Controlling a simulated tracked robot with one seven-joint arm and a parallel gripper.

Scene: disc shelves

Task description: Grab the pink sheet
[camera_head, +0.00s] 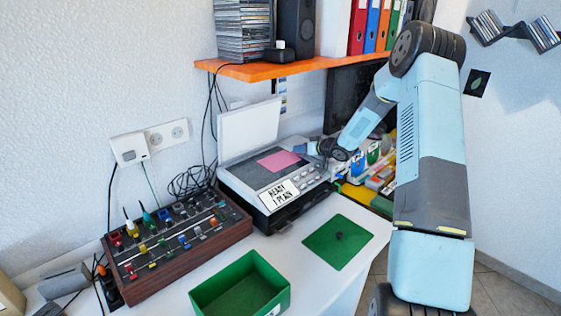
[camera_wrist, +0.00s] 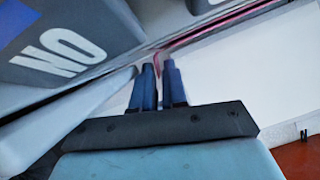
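The pink sheet (camera_head: 279,160) lies on the glass of the flatbed machine (camera_head: 238,185), whose white lid (camera_head: 249,130) stands raised. My gripper (camera_head: 316,148) reaches in from the right, at the sheet's right side. In the wrist view, the two dark blue fingers of my gripper (camera_wrist: 157,68) are close together with a narrow gap. The pink sheet (camera_wrist: 158,60) shows there nearly edge-on, as a thin band running into the gap between the fingertips. The fingers look shut on its edge. The sheet's surface is mostly hidden in that view.
An orange shelf (camera_head: 260,70) with discs, a speaker and binders hangs above. A mixer board (camera_head: 178,240) stands left of the machine. A green open box (camera_head: 240,290) and a green mat (camera_head: 338,242) are in front. Coloured items (camera_head: 380,175) crowd the right, near my arm.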

